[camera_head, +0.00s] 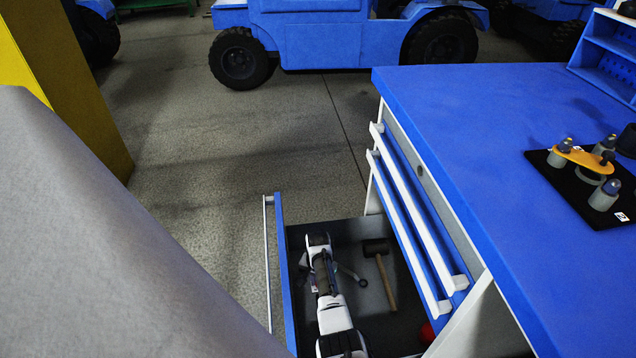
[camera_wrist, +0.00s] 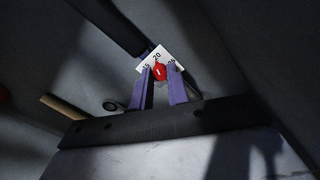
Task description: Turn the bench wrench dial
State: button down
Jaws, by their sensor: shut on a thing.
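In the wrist view, a small red dial (camera_wrist: 159,72) with a white pointer mark sits on a white scale plate (camera_wrist: 167,56) with printed numbers, 20 among them. A dark bar (camera_wrist: 112,25) runs from the plate toward the upper left; it looks like the wrench's body. My gripper (camera_wrist: 161,85) has its two purple fingers on either side of the red dial, shut on it. In the head view my arm reaches down into the open drawer (camera_head: 284,265), and it hides the dial and my fingertips.
A mallet with a black head (camera_head: 376,247) and wooden handle lies in the drawer beside my arm. A grey tool with a ring end (camera_head: 351,275) lies close by. A red object (camera_head: 428,333) is near the drawer's front right. The blue workbench (camera_head: 480,170) stands to the right.

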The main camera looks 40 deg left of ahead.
jog(key=shift+m, duration=0.4)
jog(key=c, duration=1.6)
grip_release()
jog(key=shift+r, duration=0.15)
notch_tip(320, 180, up, 14)
jog(key=p, duration=0.4)
jog(key=shift+o, duration=0.3)
jog(key=shift+f, duration=0.2)
